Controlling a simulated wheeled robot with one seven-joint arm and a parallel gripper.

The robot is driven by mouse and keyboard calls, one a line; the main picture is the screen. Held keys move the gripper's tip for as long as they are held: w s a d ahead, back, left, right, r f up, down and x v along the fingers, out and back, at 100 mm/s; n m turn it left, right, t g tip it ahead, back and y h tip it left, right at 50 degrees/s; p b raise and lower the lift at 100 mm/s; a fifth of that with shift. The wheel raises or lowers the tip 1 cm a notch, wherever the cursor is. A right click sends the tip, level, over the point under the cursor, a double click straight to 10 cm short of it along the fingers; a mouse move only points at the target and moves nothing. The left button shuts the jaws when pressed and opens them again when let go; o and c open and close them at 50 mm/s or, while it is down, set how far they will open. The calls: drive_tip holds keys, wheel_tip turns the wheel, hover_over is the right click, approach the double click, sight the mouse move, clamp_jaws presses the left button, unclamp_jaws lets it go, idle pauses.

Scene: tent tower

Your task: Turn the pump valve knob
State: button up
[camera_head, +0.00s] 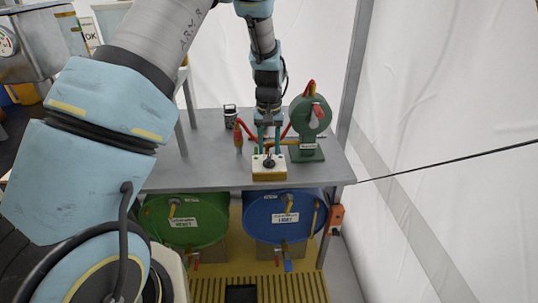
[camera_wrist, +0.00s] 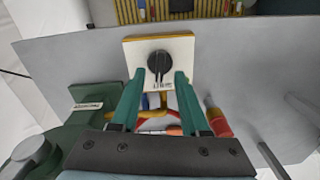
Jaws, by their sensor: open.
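The pump valve knob (camera_wrist: 159,63) is a round black knob on a small white and yellow box. In the head view the knob (camera_head: 269,163) sits on the box (camera_head: 269,175) at the front edge of the grey table. My gripper (camera_head: 267,150) points down just above the knob. In the wrist view my gripper's two green fingers (camera_wrist: 156,75) are apart, with the knob between and slightly beyond their tips. I cannot tell whether a finger touches it. The lettering on the box is partly legible.
A green pump (camera_head: 305,125) with red hoses stands right behind the box on the table (camera_head: 215,180). A green drum (camera_head: 185,222) and a blue drum (camera_head: 280,218) lie beneath. A grey tent pole (camera_head: 356,70) rises at the right. The table's left part is mostly clear.

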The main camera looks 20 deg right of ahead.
sight(269, 157)
wheel_tip(269, 157, up, 8)
drive_tip(key=b, duration=0.1)
idle(0.5)
drive_tip(key=s+a+r+n, duration=0.1)
drive_tip(key=a+r, duration=0.1)
drive_tip(key=a, duration=0.8)
drive_tip(key=s+a+r+n, duration=0.1)
drive_tip(key=a+n, duration=0.1)
drive_tip(key=a, duration=0.8)
drive_tip(key=s+a+n+t, duration=0.1)
drive_tip(key=s+a, duration=0.8)
drive_tip(key=a, duration=0.3)
drive_tip(key=shift+s+a+r+t, duration=0.15)
drive_tip(key=shift+s+t, duration=0.15)
